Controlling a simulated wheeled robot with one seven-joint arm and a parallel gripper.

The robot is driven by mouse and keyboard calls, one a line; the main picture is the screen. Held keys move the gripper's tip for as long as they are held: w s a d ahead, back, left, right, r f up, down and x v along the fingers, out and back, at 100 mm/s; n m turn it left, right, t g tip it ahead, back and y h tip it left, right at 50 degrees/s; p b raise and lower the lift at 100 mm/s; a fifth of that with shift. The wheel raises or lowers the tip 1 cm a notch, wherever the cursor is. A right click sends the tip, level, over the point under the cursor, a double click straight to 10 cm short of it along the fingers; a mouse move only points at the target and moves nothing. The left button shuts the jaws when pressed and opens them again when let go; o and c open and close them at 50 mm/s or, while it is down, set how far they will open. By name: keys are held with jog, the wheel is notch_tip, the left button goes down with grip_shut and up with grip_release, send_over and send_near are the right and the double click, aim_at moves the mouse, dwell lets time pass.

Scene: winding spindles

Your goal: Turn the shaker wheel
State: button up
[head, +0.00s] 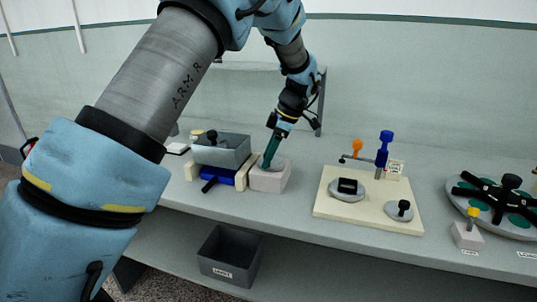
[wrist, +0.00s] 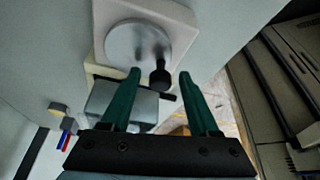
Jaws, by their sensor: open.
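The shaker wheel is a grey disc (wrist: 138,44) on top of a pale block (head: 269,180), with a dark upright crank knob (wrist: 160,74) near its rim. In the head view my gripper (head: 268,163) points down over this block and hides much of the disc. In the wrist view my gripper (wrist: 160,74) is open, its two green fingers either side of the knob in the picture. I cannot tell how deep the knob sits between them, and no contact shows. The shaker's grey tray (head: 222,154) stands left of the block, over a blue part (head: 218,176).
A cream board (head: 345,207) with a blue post (head: 384,147), an orange-topped post (head: 357,147) and a small knobbed disc (head: 399,211) is to the right. Further right is a large round plate (head: 465,190) with black arms. A dark bin (head: 230,257) sits below the bench.

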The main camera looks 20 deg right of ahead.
jog(key=shift+c, duration=0.3)
grip_shut()
